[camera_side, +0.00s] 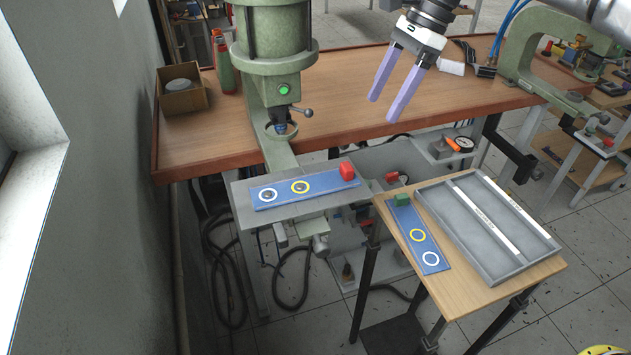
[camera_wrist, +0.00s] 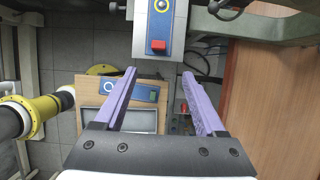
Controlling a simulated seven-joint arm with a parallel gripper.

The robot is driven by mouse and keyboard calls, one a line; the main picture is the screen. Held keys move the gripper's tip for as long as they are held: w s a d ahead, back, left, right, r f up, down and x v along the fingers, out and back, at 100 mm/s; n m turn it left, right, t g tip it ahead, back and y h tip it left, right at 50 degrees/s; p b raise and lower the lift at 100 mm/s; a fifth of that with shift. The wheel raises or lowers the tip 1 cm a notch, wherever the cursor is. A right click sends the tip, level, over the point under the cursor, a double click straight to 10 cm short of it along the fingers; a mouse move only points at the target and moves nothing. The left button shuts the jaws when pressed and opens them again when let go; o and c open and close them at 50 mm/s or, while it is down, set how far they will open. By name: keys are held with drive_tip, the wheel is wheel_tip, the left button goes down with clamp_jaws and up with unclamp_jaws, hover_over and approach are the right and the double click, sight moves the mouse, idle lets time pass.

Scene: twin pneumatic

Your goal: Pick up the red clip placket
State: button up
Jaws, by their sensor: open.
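The red clip (camera_side: 347,171) sits at the right end of a blue placket (camera_side: 325,179). This placket lies on the grey plate of the green press and bears a white ring and a yellow ring. In the wrist view the red clip (camera_wrist: 158,46) shows beyond my fingertips, on the near end of its blue strip (camera_wrist: 163,22). My gripper (camera_side: 381,108) is open and empty, with two purple fingers pointing down. It is above the wooden bench, up and to the right of the red clip, and apart from it. It also shows in the wrist view (camera_wrist: 159,72).
A second blue placket with a green clip (camera_side: 401,199) lies on the small wooden table (camera_side: 458,297), beside a grey tray (camera_side: 517,267) with two compartments. The green press (camera_side: 274,60) stands behind the grey plate. A cardboard box (camera_side: 183,100) is at the back left.

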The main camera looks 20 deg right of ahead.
sight(350, 165)
drive_tip(key=x, duration=1.3)
drive_tip(key=shift+s+a+f, duration=0.15)
drive_tip(key=shift+a+f, duration=0.1)
drive_tip(key=shift+a, duration=0.15)
clamp_jaws()
